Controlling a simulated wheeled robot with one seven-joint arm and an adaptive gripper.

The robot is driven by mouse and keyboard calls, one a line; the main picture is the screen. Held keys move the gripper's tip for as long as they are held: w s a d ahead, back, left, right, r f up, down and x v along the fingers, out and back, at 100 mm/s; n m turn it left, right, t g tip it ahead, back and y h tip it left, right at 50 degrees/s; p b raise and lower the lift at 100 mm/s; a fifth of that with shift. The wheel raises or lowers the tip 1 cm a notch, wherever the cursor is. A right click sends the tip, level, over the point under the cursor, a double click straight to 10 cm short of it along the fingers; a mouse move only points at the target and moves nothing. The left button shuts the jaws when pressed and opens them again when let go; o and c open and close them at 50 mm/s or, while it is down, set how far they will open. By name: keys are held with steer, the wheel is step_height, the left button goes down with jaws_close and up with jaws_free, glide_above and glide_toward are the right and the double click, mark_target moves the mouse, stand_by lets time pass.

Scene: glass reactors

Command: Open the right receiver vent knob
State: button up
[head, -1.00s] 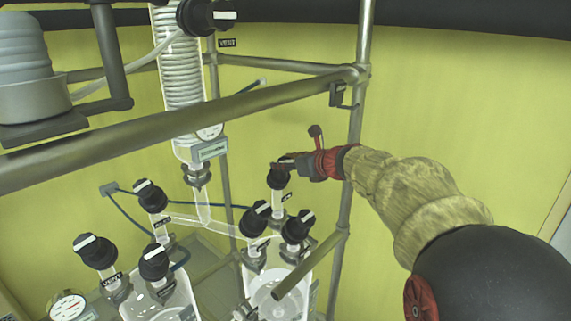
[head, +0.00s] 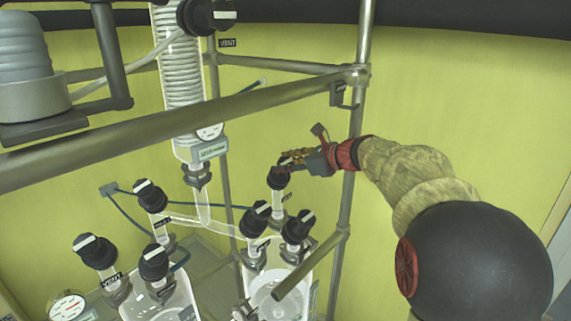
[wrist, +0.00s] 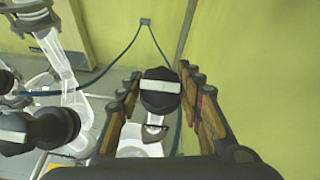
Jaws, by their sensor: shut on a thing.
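A black knob (head: 277,180) tops the rear glass neck of the right receiver (head: 278,288). A small label sits beside this neck, too small to read. My gripper (head: 288,163) reaches it from the right and covers part of its top. In the wrist view, the same knob (wrist: 160,95) sits between the two fingers of my gripper (wrist: 160,100), with its white bar lying across the picture. The fingers are shut on the knob, one on each side.
Two more black knobs (head: 257,216) (head: 298,227) stand close in front on the right receiver. The left receiver (head: 160,300) carries several similar knobs. A metal frame bar (head: 250,105) crosses in front, and an upright post (head: 352,150) stands beside my wrist.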

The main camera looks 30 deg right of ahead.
mark_target(286, 161)
steer(key=shift+n+g+y+p, duration=0.9)
steer(key=shift+n+y, duration=0.1)
steer(key=shift+n, duration=1.1)
steer(key=o, duration=1.1)
steer(key=shift+o, duration=0.4)
steer(key=shift+r, duration=0.1)
step_height(286, 161, up, 10)
steer(key=shift+f, duration=0.1)
